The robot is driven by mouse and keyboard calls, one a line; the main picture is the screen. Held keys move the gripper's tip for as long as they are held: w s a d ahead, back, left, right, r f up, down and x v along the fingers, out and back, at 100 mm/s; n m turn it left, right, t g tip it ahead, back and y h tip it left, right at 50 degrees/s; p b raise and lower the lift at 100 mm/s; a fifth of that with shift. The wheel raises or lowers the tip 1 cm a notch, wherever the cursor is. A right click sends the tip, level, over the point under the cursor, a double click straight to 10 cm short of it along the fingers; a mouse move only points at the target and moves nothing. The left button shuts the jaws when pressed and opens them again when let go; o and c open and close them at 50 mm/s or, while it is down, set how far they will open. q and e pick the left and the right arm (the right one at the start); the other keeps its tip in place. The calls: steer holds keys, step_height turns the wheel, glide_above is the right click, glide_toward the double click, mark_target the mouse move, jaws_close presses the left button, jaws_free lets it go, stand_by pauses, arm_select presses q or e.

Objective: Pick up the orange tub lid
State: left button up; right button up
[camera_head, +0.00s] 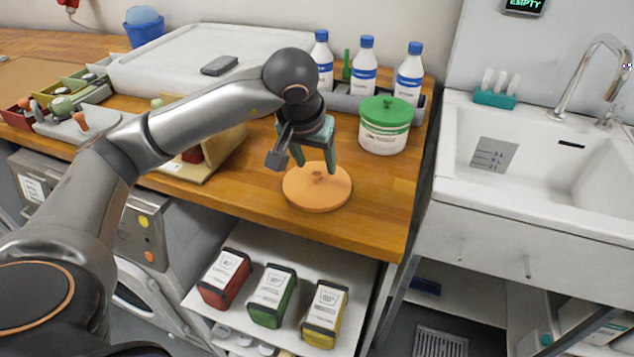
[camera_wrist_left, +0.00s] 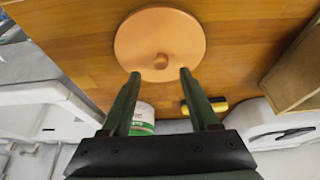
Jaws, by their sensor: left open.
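The orange tub lid (camera_head: 316,194) is a flat disc with a small knob in its middle. It lies on the wooden counter near its front edge. It also shows in the left wrist view (camera_wrist_left: 160,34), with the knob between the lines of the two fingers. My left gripper (camera_head: 316,167) points down just above the lid, its green fingers apart with nothing between them. In the left wrist view the open fingertips (camera_wrist_left: 159,73) overlap the near part of the lid; I cannot tell the exact height gap. My right gripper is not in view.
A white tub with a green lid (camera_head: 384,125) stands right behind the orange lid. Several white-and-blue bottles (camera_head: 366,68) stand at the back. A wooden stand (camera_head: 215,150) is left of the lid. The sink (camera_head: 545,160) is to the right.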

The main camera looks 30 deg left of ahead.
mark_target(316, 174)
arm_select(q)
steer(key=x, duration=0.3)
steer(key=shift+s+f, duration=0.1)
steer(key=shift+f, duration=0.2)
jaws_close()
stand_by(0.3)
